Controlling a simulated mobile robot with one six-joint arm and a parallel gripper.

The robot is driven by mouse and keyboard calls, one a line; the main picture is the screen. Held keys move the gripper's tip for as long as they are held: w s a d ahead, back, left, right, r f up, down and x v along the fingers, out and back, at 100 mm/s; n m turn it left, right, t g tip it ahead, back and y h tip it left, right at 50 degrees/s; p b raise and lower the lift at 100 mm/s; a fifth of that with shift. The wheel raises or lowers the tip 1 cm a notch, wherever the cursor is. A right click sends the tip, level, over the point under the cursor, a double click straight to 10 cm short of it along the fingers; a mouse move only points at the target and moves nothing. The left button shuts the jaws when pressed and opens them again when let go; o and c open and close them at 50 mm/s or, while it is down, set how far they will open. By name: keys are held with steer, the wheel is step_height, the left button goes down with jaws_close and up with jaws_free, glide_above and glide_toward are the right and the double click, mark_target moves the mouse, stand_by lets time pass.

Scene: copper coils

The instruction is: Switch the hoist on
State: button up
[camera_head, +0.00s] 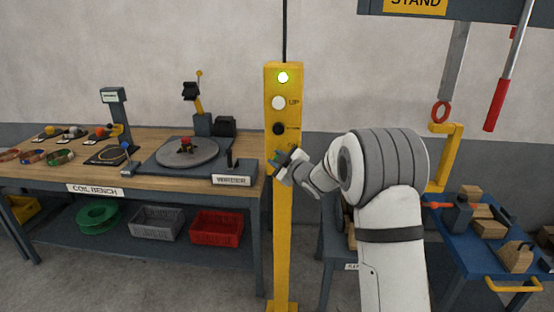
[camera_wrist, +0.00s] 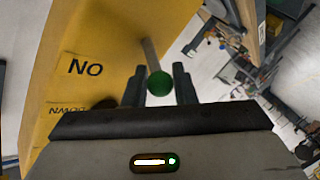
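Below the lamp are a white button (camera_head: 279,103) marked UP and a black button (camera_head: 279,128). My gripper (camera_head: 279,160) is at the post below the black button and hides part of that spot. In the wrist view, a lever with a green ball knob (camera_wrist: 159,83) stands out from the yellow face near an upside-down ON label (camera_wrist: 85,68). My gripper (camera_wrist: 160,86) has one finger on each side of the knob, with small gaps visible.
The coil bench (camera_head: 150,193) with a turntable (camera_head: 187,153) stands left of the post. A blue cart (camera_head: 470,250) with wooden blocks is at the right.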

steer(key=o, duration=0.4)
steer(key=shift+c, duration=0.2)
steer(key=f+b+v, duration=0.1)
steer(key=v, duration=0.6)
steer(key=shift+s+d+r+b, duration=0.2)
steer(key=shift+s+r+b, duration=0.15)
steer(key=shift+r, duration=0.15)
